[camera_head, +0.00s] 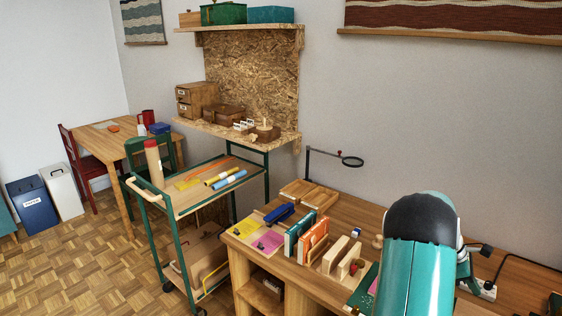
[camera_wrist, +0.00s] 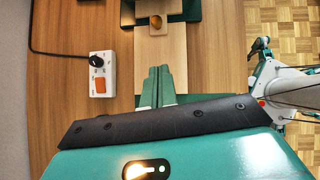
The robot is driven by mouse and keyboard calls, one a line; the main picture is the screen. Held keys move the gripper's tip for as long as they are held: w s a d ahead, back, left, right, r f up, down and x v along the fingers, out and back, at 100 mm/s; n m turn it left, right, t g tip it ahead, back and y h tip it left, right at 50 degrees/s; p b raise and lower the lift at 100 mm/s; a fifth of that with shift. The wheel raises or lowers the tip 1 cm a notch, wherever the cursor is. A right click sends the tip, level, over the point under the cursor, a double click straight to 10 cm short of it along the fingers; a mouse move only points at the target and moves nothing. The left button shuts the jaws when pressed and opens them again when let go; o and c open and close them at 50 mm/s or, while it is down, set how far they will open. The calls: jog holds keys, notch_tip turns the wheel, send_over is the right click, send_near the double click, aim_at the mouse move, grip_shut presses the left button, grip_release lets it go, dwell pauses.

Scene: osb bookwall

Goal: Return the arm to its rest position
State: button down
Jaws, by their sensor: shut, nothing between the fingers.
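My gripper (camera_wrist: 159,76) shows in the wrist view as two teal fingers side by side, closed together with nothing between them. It points over the wooden desk, its tips overlapping the near end of a pale wooden board (camera_wrist: 152,49) in the picture. I cannot tell its height above the desk. In the head view my teal and black arm (camera_head: 418,265) stands folded at the lower right, in front of the desk (camera_head: 345,211). The gripper itself cannot be made out there.
A white switch box (camera_wrist: 102,74) with a black plug and cable lies left of the fingers. The head view shows upright books (camera_head: 314,240), a magnifier (camera_head: 352,161) on a stand, and a green-framed trolley (camera_head: 182,250) to the left. Open parquet floor (camera_head: 90,262) lies further left.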

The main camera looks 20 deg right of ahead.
jog(key=w+a+r+m+t, duration=0.15)
jog(key=w+a+r, duration=0.3)
jog(key=a, duration=0.55)
jog(key=w+a+r+m+t+y, duration=0.1)
jog(key=w+a+r+t, duration=0.25)
jog(key=a+r, duration=0.4)
jog(key=w+a+r+m+t, duration=0.25)
jog(key=w+a, duration=0.25)
jog(key=a, duration=0.6)
jog(key=s+a+r+t+y, duration=0.1)
jog(key=s+a, duration=0.2)
jog(key=a, duration=0.6)
jog(key=s+a+r+m+t+y, duration=0.1)
jog(key=s+a, duration=0.3)
jog(key=a, duration=0.6)
jog(key=s+a+r+m+t+y, duration=0.1)
jog(key=s+a+r+t, duration=0.1)
jog(key=a, duration=0.8)
jog(key=shift+s+r+y, duration=0.4)
jog(key=shift+s+r, duration=0.05)
jog(key=shift+s, duration=0.2)
jog(key=shift+t, duration=0.25)
